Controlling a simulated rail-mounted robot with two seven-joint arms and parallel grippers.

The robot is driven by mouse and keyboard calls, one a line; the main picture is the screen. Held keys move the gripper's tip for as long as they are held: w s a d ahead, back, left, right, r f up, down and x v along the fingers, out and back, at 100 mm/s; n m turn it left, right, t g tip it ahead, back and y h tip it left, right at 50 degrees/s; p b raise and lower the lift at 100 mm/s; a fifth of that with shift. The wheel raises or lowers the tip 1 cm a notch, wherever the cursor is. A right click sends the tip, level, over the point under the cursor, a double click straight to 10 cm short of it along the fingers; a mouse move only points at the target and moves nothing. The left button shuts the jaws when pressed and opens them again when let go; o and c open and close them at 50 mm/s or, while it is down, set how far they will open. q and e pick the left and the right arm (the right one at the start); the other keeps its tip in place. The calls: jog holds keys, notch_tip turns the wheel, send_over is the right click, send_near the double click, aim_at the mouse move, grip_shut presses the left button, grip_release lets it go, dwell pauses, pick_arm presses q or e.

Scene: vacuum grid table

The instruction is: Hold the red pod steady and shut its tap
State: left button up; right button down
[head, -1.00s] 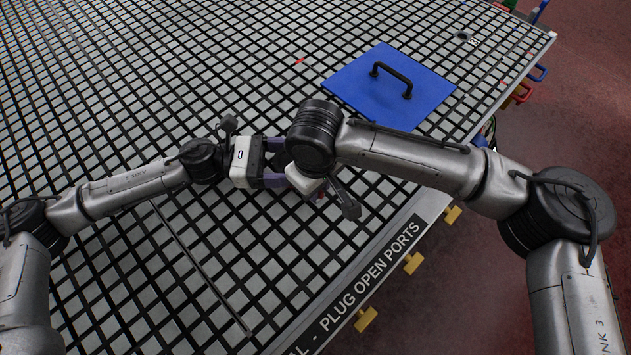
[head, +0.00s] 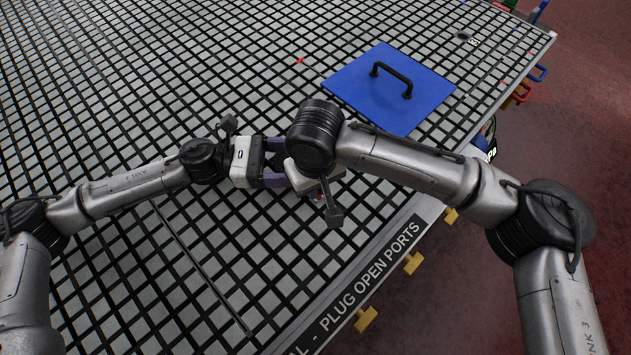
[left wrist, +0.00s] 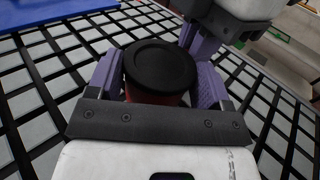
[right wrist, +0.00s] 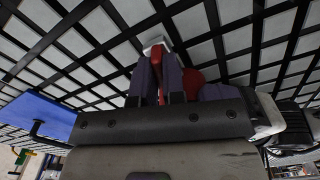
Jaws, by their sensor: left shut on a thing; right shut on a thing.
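The red pod (left wrist: 158,97) with its round black cap stands between the purple fingers of my left gripper (left wrist: 158,75), which is shut on it. In the head view the pod is mostly hidden under my right wrist. My right gripper (right wrist: 159,68) is low beside the pod, shut on a slim red part, seemingly the tap's lever (right wrist: 157,52). A pale block shows just beyond the fingertips in the right wrist view. A rounded red part of the pod (right wrist: 190,77) shows to the right of these fingers. The tap's exact angle is hidden.
The grid table (head: 130,80) is mostly bare. A blue plate (head: 345,85) with a black handle (head: 392,78) lies behind my right arm. Yellow fittings (head: 413,263) line the table's near right edge, beside the lettered strip (head: 370,275).

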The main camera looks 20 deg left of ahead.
jog(key=m, duration=1.1)
jog(key=shift+m, duration=1.7)
jog(key=shift+w, duration=0.1)
jog(key=c, duration=1.2)
grip_release()
notch_tip(320, 180, up, 12)
